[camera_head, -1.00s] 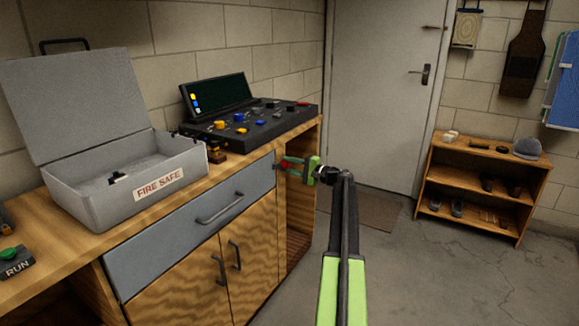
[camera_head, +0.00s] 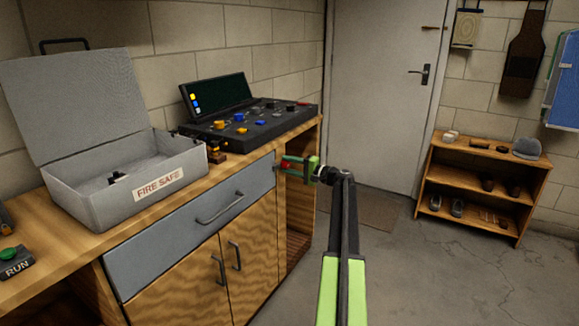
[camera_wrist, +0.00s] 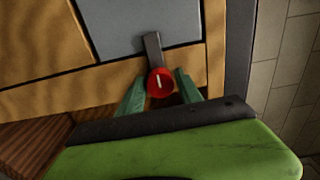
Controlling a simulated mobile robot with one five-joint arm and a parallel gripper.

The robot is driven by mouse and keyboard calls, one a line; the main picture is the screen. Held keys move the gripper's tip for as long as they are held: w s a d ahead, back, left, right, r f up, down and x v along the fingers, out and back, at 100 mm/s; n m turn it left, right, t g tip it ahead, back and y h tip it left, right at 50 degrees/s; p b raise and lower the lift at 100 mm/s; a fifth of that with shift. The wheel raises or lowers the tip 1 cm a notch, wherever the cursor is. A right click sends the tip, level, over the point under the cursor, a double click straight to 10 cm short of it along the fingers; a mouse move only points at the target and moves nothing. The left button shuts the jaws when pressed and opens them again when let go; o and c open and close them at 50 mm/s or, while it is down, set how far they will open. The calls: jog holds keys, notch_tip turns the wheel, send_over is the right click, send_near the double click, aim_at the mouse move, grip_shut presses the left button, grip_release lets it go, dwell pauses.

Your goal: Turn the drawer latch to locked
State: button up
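The drawer latch shows in the wrist view as a red round knob (camera_wrist: 160,84) with a white line. A dark grey bar (camera_wrist: 153,48) extends from it up over the edge of the grey drawer front (camera_wrist: 118,24). The drawer front (camera_head: 150,240) looks closed in the head view, where the red knob (camera_head: 285,165) is small beside the cabinet edge. My gripper (camera_wrist: 160,76) is open, its green fingers on either side of the knob with small gaps. It also shows in the head view (camera_head: 284,166). The knob's lower part lies close between the fingers; contact cannot be told.
A grey fire safe (camera_head: 95,200) stands open on the wooden bench, beside a black control panel (camera_head: 250,120). Cabinet doors (camera_head: 250,260) are below the drawer.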

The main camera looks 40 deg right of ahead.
jog(key=shift+o, duration=0.9)
jog(key=v, duration=1.7)
jog(key=shift+s, duration=0.2)
jog(key=shift+f, duration=0.1)
